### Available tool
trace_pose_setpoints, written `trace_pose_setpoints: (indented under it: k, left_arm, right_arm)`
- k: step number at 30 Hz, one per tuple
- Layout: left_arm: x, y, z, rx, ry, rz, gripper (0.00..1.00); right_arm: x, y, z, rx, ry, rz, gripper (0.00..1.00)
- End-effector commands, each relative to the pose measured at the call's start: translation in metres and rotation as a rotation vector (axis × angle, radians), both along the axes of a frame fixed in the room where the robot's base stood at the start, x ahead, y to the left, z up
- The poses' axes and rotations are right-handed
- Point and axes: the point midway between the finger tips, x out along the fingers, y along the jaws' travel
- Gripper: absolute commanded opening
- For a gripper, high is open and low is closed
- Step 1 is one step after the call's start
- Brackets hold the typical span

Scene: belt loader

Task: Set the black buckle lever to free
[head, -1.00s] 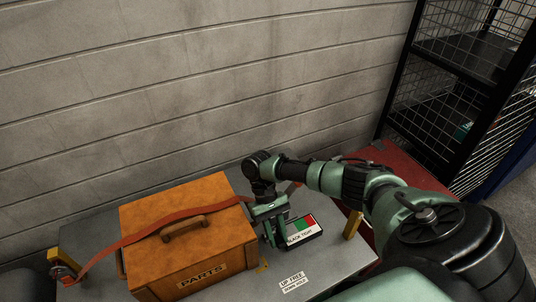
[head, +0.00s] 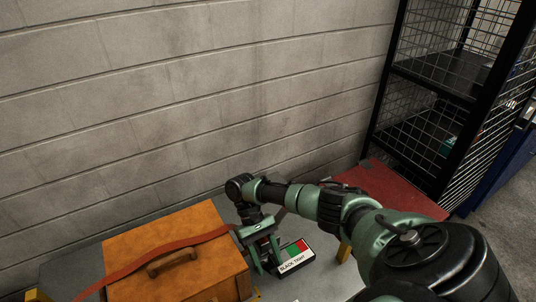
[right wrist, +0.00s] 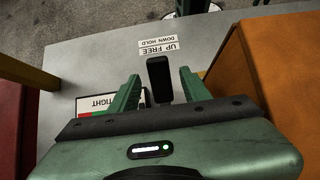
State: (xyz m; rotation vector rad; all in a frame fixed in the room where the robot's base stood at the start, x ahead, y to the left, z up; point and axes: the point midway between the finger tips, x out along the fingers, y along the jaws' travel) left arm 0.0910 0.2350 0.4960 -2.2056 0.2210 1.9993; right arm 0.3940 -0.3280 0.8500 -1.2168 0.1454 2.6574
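The black buckle lever (right wrist: 159,80) shows in the right wrist view as a short upright-looking black bar. My right gripper (right wrist: 159,76) is open, with one green finger on each side of the lever and a small gap visible on both sides. In the head view my right gripper (head: 266,262) points down beside the orange box, and the lever is hidden there. An orange strap (head: 150,262) runs over the box. A label reading "UP FREE / DOWN HOLD" (right wrist: 159,46) lies just beyond the lever. My left gripper is not in view.
The orange box (head: 215,272) stands close left of my right gripper. A card reading "BLACK TIGHT" (head: 297,262) lies right of it on the grey table (head: 325,282). A red surface (head: 400,190) and a black wire rack (head: 440,125) stand at the right, before a block wall (head: 200,100).

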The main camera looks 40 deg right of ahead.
Motion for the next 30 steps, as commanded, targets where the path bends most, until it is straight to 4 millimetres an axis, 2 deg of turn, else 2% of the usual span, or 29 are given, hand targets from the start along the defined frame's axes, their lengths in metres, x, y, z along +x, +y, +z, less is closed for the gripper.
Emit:
trace_pose_setpoints:
  k: [8, 11, 18, 21, 30]
  left_arm:
    - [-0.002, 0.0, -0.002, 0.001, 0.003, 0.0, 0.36]
    - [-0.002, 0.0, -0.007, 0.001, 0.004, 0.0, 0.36]
    - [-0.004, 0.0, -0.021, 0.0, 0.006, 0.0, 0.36]
    - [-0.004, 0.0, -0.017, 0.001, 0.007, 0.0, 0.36]
    - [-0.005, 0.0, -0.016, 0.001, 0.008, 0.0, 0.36]
  right_arm:
    - [0.002, 0.0, 0.001, 0.001, 0.0, 0.001, 0.47]
    - [0.01, -0.002, 0.008, 0.001, -0.001, 0.0, 0.47]
    - [0.037, -0.008, 0.039, 0.002, -0.002, -0.001, 0.47]
    - [0.045, -0.01, 0.052, -0.001, -0.001, 0.001, 0.47]
    - [0.05, -0.012, 0.058, 0.0, 0.002, 0.001, 0.47]
